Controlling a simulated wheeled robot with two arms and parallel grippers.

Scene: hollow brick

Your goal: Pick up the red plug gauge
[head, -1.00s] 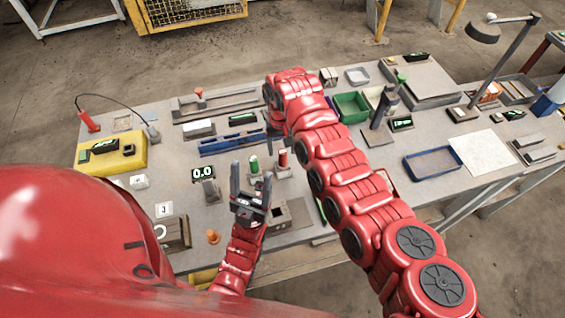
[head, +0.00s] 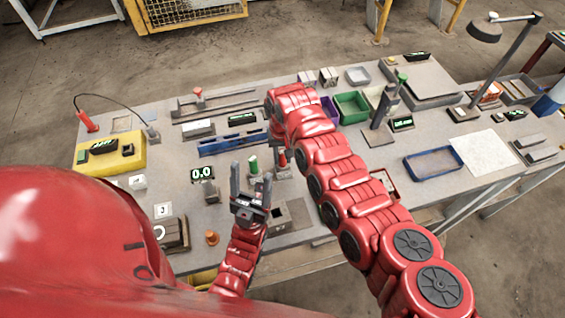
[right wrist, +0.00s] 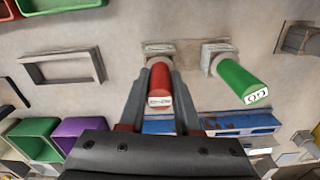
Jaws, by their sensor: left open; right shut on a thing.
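The red plug gauge (head: 282,159) stands upright at its grey block near the middle of the bench. In the right wrist view the red plug gauge (right wrist: 159,84) is between the two fingers of my right gripper (right wrist: 160,100), which is shut on it. Its far end is at the block; I cannot tell whether it is lifted at all. In the head view my right gripper is mostly hidden by my right arm. My left gripper (head: 251,188) is open and empty, in front of the green plug gauge (head: 254,165).
The green plug gauge (right wrist: 240,82) stands close beside the red one. A hollow grey block (head: 290,216) lies nearer the front edge. A blue rail (head: 228,143) is behind the gauges. Green (head: 351,107) and purple bins stand to the right.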

